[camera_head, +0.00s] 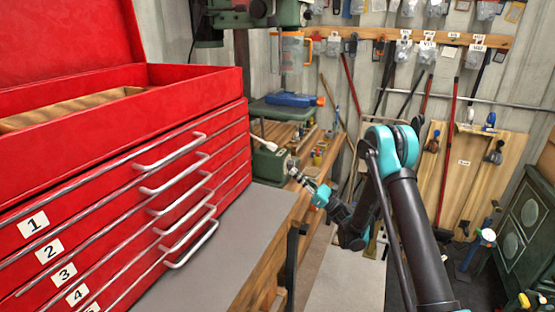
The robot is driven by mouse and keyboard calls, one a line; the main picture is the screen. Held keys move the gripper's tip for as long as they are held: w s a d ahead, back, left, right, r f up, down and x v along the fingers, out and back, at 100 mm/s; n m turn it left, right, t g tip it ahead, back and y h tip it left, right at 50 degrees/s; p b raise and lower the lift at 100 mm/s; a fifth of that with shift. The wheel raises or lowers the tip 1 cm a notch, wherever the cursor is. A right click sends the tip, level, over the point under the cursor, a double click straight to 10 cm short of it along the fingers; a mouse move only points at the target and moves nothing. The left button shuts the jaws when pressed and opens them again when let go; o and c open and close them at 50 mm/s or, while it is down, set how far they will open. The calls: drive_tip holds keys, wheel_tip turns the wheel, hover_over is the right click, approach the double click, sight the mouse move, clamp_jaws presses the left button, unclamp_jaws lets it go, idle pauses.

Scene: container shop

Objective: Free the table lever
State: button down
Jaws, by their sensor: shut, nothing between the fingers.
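A drill press with a green head (255,14) stands at the back, and its green table (272,110) shows below. A short pale lever (262,143) sticks out over a green metal body (268,164) on the bench behind the red chest; I cannot tell for sure that this is the table lever. My gripper (295,171) is shut and empty. It points up and left, close to the right side of the green body. Whether it touches anything is too small to tell.
A red tool chest (190,150) with several numbered drawers fills the left. A grey bench top (215,250) lies bare in front. A blue tool (294,100) lies on the press table. A green cabinet (525,215) stands at right. Tools hang on the back wall.

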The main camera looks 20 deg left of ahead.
drive_tip(key=x, duration=1)
drive_tip(key=shift+r, duration=0.1)
drive_tip(key=shift+d+r+h, duration=0.3)
drive_tip(key=shift+r, duration=0.15)
wheel_tip(320, 180, up, 11)
drive_tip(key=g+h, duration=0.1)
drive_tip(key=h, duration=0.5)
hover_over(270, 148)
drive_tip(key=d, duration=0.5)
drive_tip(key=shift+w, duration=0.3)
drive_tip(key=shift+d, duration=0.1)
